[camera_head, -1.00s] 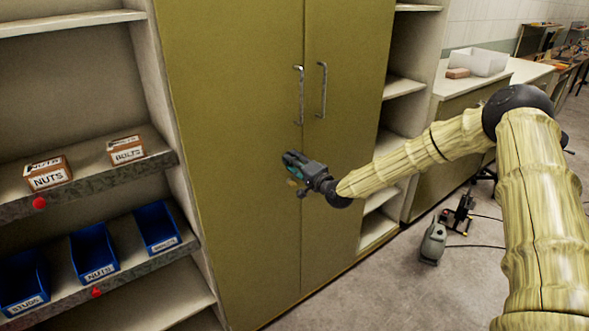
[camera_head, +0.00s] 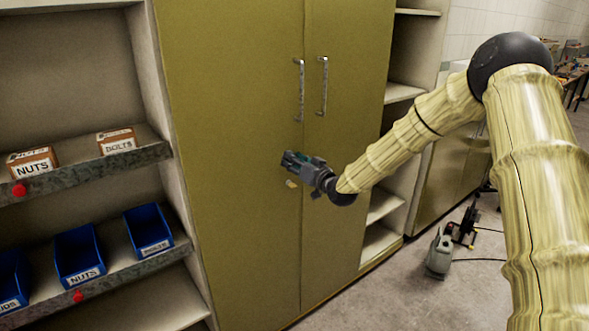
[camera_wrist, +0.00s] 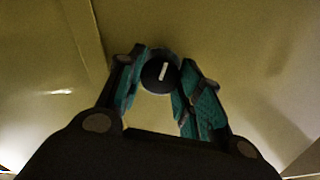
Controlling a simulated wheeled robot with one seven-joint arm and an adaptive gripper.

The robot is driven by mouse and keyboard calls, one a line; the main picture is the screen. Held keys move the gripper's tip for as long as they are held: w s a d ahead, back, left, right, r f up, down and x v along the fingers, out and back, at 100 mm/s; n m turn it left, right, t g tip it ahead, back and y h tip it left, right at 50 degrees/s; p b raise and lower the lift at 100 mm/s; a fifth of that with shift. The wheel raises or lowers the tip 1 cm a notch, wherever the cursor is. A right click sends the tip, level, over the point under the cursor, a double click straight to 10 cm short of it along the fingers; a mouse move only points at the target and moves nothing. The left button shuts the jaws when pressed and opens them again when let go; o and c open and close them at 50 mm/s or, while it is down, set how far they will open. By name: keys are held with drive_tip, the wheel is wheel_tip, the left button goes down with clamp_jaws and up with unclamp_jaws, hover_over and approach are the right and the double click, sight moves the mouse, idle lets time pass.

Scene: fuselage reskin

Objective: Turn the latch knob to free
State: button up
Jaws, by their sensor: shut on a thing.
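The latch knob (camera_wrist: 158,74) is a round black knob with a white pointer line. In the wrist view the line stands near vertical, its top leaning slightly right. My gripper (camera_wrist: 160,82) has its teal-padded fingers on either side of the knob and is shut on it. In the head view my gripper (camera_head: 290,160) is at the olive cabinet's left door (camera_head: 235,120), below the handles and near the door seam. The knob is hidden behind the gripper there.
Two upright metal handles (camera_head: 300,90) (camera_head: 323,86) are above my gripper. Shelves at left hold blue bins (camera_head: 80,254) and labelled boxes (camera_head: 32,164). Open shelving and a grey machine (camera_head: 440,253) stand at right. A small pale spot (camera_head: 291,184) shows below the gripper.

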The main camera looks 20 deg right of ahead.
drive_tip(key=shift+f+n+b, duration=0.1)
drive_tip(key=shift+n+b, duration=1.15)
drive_tip(key=shift+n, duration=0.65)
drive_tip(key=o, duration=1)
drive_tip(key=shift+o, duration=0.2)
drive_tip(key=shift+s, duration=0.1)
drive_tip(key=v, duration=1.1)
drive_tip(key=shift+s+d, duration=0.15)
drive_tip(key=shift+s, duration=0.25)
